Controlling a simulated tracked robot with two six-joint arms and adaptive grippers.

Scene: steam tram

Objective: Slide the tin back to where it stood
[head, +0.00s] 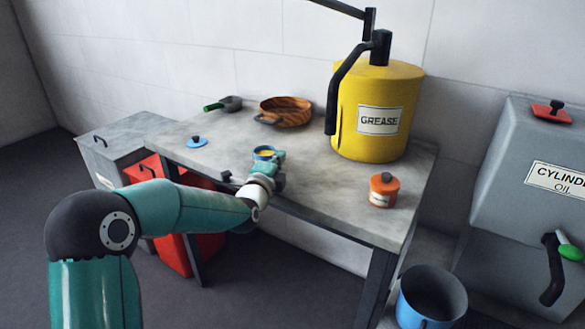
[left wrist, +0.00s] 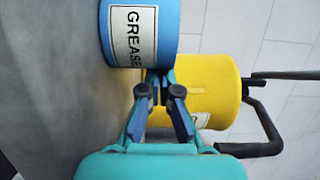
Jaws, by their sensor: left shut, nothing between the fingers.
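A blue tin (head: 264,153) stands open on the grey table, with yellow contents showing at its top. In the left wrist view the blue tin (left wrist: 138,35) fills the upper middle and carries a white GREASE label. My left gripper (head: 270,163) is at the near side of the tin and hides its lower part in the head view. In the left wrist view the gripper (left wrist: 160,77) is shut and empty, its fingertips close against the tin's edge. I cannot tell whether they touch it. My right gripper is not in view.
A yellow GREASE drum (head: 350,125) with a black pump stands at the back right of the table (head: 320,190). An orange lidded tin (head: 383,192) stands near the right front. A blue lid (head: 196,142), a scoop (head: 231,103) and a brown bowl (head: 288,112) lie left and behind.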

